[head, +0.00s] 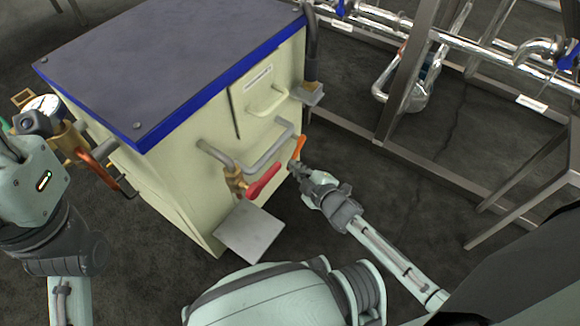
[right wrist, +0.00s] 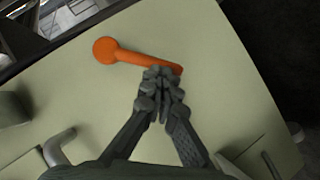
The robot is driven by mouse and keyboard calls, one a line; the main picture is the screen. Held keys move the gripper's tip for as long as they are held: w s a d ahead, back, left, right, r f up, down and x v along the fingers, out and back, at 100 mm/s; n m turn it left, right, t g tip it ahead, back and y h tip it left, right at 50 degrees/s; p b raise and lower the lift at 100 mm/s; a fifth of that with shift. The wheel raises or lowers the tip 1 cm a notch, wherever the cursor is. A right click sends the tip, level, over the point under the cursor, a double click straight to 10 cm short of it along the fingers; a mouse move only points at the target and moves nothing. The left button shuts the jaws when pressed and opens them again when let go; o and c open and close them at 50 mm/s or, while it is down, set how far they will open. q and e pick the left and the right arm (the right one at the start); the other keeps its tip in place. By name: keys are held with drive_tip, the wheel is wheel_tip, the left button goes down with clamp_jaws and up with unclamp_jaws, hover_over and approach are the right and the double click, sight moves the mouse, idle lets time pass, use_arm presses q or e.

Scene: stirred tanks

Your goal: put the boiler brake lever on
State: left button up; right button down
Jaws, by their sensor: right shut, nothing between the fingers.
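The boiler brake lever is an orange lever (head: 298,147) on the cream side wall of the boiler (head: 185,185). In the right wrist view the lever (right wrist: 130,56) has its round hub at the upper left, and its arm runs right and slightly down. My right gripper (head: 300,170) is shut and empty, its fingertips (right wrist: 160,80) at the lever's free end, overlapping it in the picture. I cannot tell whether they touch it. My left arm's wrist is at the left edge of the head view, beside a gauge; its fingers cannot be made out.
A red-handled valve (head: 262,180) and a bent grey pipe (head: 270,155) are left of the lever. A grey plate (head: 250,233) sticks out below. A cream handle (head: 267,101) is above. A steel frame with pipes (head: 405,70) stands at the right, with open dark floor between.

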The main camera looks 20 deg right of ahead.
drive_tip(key=shift+w+d+f, duration=0.55)
drive_tip(key=shift+d+f, duration=0.25)
drive_tip(key=shift+f, duration=0.15)
drive_tip(key=shift+w+d+f, duration=0.5)
drive_tip(key=shift+d+f, duration=0.3)
drive_tip(key=shift+f, duration=0.1)
